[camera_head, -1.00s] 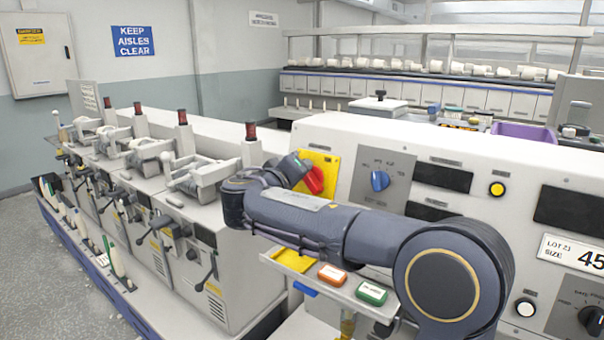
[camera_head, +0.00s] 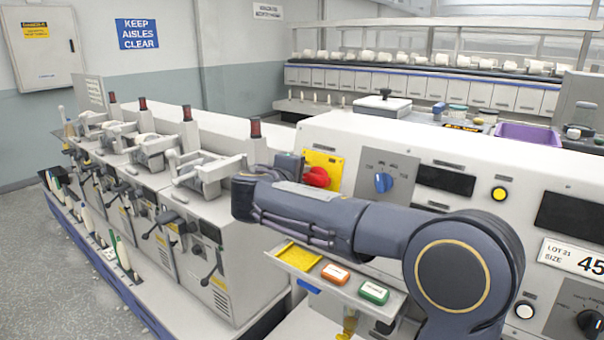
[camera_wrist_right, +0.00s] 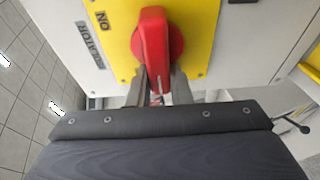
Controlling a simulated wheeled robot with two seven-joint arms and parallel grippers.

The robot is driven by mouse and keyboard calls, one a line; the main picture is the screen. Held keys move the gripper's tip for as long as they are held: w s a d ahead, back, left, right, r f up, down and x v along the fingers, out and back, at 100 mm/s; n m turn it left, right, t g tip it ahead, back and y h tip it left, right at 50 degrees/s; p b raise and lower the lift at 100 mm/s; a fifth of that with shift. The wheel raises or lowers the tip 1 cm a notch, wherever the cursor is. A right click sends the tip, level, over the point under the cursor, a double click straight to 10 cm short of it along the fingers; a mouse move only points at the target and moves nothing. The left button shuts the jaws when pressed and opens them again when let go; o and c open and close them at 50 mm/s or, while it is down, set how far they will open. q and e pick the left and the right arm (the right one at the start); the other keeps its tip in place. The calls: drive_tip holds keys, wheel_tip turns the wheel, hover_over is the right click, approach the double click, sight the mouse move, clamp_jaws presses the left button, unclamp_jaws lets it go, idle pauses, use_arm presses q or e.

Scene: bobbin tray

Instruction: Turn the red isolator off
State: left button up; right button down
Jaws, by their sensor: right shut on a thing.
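The red isolator (camera_head: 318,177) is a rotary knob with a raised handle on a yellow plate (camera_head: 322,159), on the left end of the white control panel. In the right wrist view the red handle (camera_wrist_right: 153,42) stands lengthwise in line with my jaws. An "ON" label and an "ISOLATOR" label lie left of it, turned with the picture. My right gripper (camera_wrist_right: 157,88) is shut on the handle's near end. In the head view my right gripper (camera_head: 290,166) is at the knob's left, partly hidden by my wrist. My left gripper is out of view.
Right of the isolator are a blue selector (camera_head: 383,182) and a yellow button (camera_head: 499,194). Winding machines (camera_head: 200,230) stand at the left.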

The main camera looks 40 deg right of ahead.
idle(0.4)
drive_tip(key=c, duration=1.3)
unclamp_jaws()
drive_tip(key=b+v, duration=0.1)
drive_tip(key=v, duration=0.7)
drive_tip(key=shift+f+b, duration=0.1)
drive_tip(key=shift+b, duration=0.2)
